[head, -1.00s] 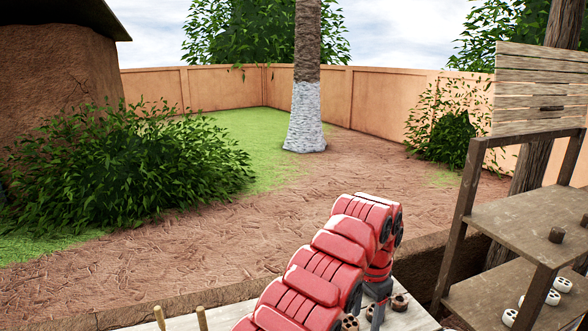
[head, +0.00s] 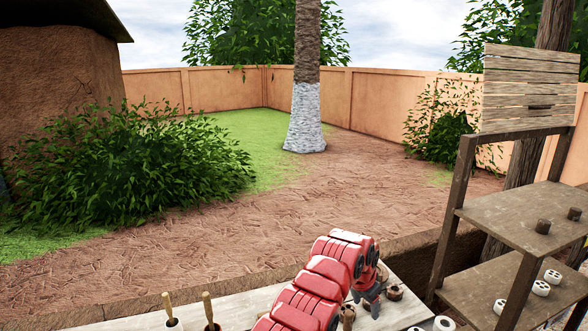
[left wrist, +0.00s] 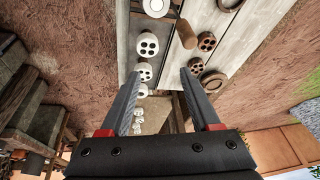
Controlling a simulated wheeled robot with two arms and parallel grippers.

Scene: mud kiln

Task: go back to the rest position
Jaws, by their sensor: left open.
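My left arm (head: 318,285), red and segmented, reaches in from the bottom of the head view. My left gripper (head: 368,304) is at its far end, pointing down over the pale worktable (head: 245,307). In the left wrist view, the two grey fingers of this gripper (left wrist: 161,82) are spread apart with nothing between them. Small brown pieces with holes (left wrist: 207,41) and white ones (left wrist: 148,45) lie beyond the fingertips. My right gripper is in neither view.
A wooden shelf rack (head: 520,220) stands at the right, holding dark cylinders (head: 543,226) and white holed pieces (head: 541,288). Wooden-handled tools (head: 168,305) stand upright at the table's lower left. Bare ground and a whitewashed tree trunk (head: 304,118) lie beyond the table.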

